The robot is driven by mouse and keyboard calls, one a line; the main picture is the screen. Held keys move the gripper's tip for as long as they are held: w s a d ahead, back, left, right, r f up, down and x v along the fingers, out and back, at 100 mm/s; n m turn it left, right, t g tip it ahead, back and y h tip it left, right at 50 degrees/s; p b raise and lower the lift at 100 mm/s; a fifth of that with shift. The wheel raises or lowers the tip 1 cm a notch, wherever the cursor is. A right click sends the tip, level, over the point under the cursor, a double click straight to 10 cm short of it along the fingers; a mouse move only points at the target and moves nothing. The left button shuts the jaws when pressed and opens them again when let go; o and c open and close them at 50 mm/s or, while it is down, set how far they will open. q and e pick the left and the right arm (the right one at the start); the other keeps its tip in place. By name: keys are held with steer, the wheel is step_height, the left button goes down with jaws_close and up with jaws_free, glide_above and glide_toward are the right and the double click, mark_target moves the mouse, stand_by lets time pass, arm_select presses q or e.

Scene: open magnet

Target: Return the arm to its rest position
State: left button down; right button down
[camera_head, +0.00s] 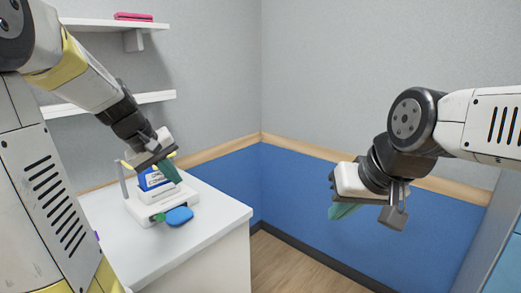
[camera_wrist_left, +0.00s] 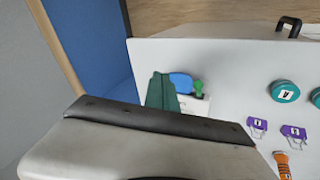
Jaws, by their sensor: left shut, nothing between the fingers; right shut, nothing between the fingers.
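My left arm comes in from the left in the head view, bent down over the white counter. My left gripper (camera_head: 168,170) is shut and empty, with green fingers just above and in front of a white device with a blue label (camera_head: 152,180). In the left wrist view its green fingers (camera_wrist_left: 160,92) are together. My right gripper (camera_head: 343,211) is shut and empty, held in the air at the right, clear of the counter. A blue rounded object (camera_head: 180,215) lies at the device's front; it also shows in the left wrist view (camera_wrist_left: 181,82).
The white counter (camera_head: 222,222) has a bare front right area. Shelves (camera_head: 110,104) hang on the wall behind the left arm; a pink item (camera_head: 133,16) lies on the upper one. In the left wrist view, teal round objects (camera_wrist_left: 285,93) and purple tags (camera_wrist_left: 257,126) lie at the right.

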arm_select(q)
steer(key=s+d+r+m, duration=0.1)
steer(key=s+d+m, duration=0.2)
steer(key=s+d, duration=0.2)
steer(key=s+d+r+m+t, duration=0.1)
steer(key=s+d+m, duration=0.3)
steer(key=s, duration=0.8)
steer(key=shift+s+d+y, duration=0.3)
steer(key=shift+d+y, duration=0.1)
stand_by(0.3)
